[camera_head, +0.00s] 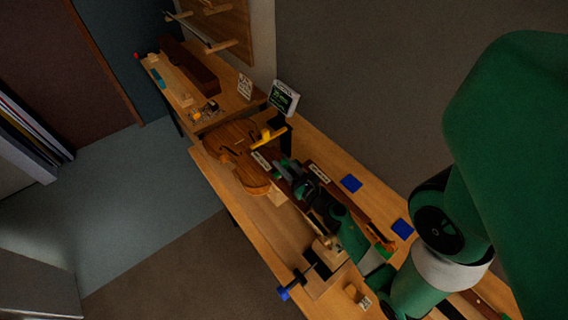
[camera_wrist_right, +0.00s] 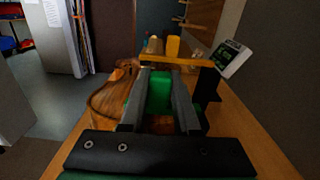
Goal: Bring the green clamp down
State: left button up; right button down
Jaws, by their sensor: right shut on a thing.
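The green clamp (camera_wrist_right: 158,92) is between the two dark fingers of my right gripper (camera_wrist_right: 161,88) in the right wrist view. The gripper is shut on it. In the head view my right gripper (camera_head: 287,170) is at the near end of the violin body (camera_head: 238,155); its fingers largely hide the clamp there. The brown violin body also shows behind and left of the fingers in the wrist view (camera_wrist_right: 112,95). I cannot tell whether the clamp touches the violin. My left gripper is not in view.
A yellow clamp (camera_head: 268,137) stands at the violin's edge, beyond my gripper. A small display (camera_head: 283,98) stands at the back of the bench. Blue squares (camera_head: 351,183) (camera_head: 402,228) lie on the bench to the right. A blue-handled tool (camera_head: 290,290) sits at the front edge.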

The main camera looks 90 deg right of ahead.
jog(key=c, duration=0.6)
grip_release()
jog(key=shift+c, duration=0.2)
jog(key=b+v, duration=0.2)
jog(key=v, duration=0.9)
jog(key=shift+s+a+b, duration=0.15)
jog(key=shift+a+b, duration=0.05)
jog(key=shift+b, duration=0.1)
